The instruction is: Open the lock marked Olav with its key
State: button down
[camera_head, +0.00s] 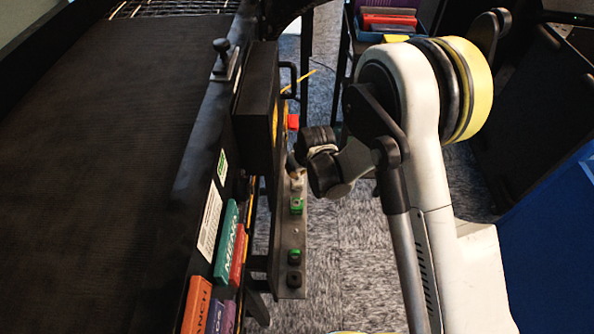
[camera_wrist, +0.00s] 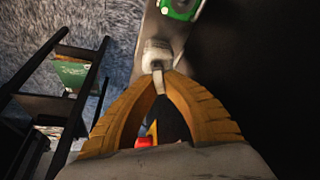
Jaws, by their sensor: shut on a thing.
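In the wrist view my gripper (camera_wrist: 160,80) is shut on a thin pale key (camera_wrist: 158,81); its yellow fingertips meet around it. The key points at a pale, worn lock (camera_wrist: 157,56) on a metal rail, and meets it in the picture; I cannot tell how far it is inside. A green lock (camera_wrist: 180,6) is farther along the rail. In the head view the pale lock (camera_head: 296,183) is at the rail's far part, with the green lock (camera_head: 297,206) nearer. My gripper is mostly hidden there behind my wrist. No Olav marking is readable.
The metal rail (camera_head: 291,228) hangs beside the dark conveyor (camera_head: 105,150), with more green and dark fittings (camera_head: 294,255) nearer. A black box (camera_head: 256,105) stands close to the left of my wrist. Books (camera_head: 226,242) lie along the conveyor's side. Carpet right of the rail is open.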

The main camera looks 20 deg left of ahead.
jog(key=shift+r+p, duration=1.4)
jog(key=shift+r, duration=1.1)
jog(key=s+d+r+m+h, duration=0.1)
jog(key=s+d+r+m, duration=0.1)
jog(key=d, duration=0.9)
jog(key=s+d+r+m+h, duration=0.1)
jog(key=d+r, duration=0.4)
jog(key=d, duration=0.7)
jog(key=s+d+r+m+t+h, duration=0.1)
jog(key=s+d+r+m, duration=0.2)
jog(key=d, duration=0.8)
jog(key=shift+s+d+r+m, duration=0.25)
jog(key=shift+s+r+m, duration=0.25)
jog(key=shift+m, duration=0.6)
jog(key=shift+w+r, duration=0.1)
jog(key=shift+r, duration=0.15)
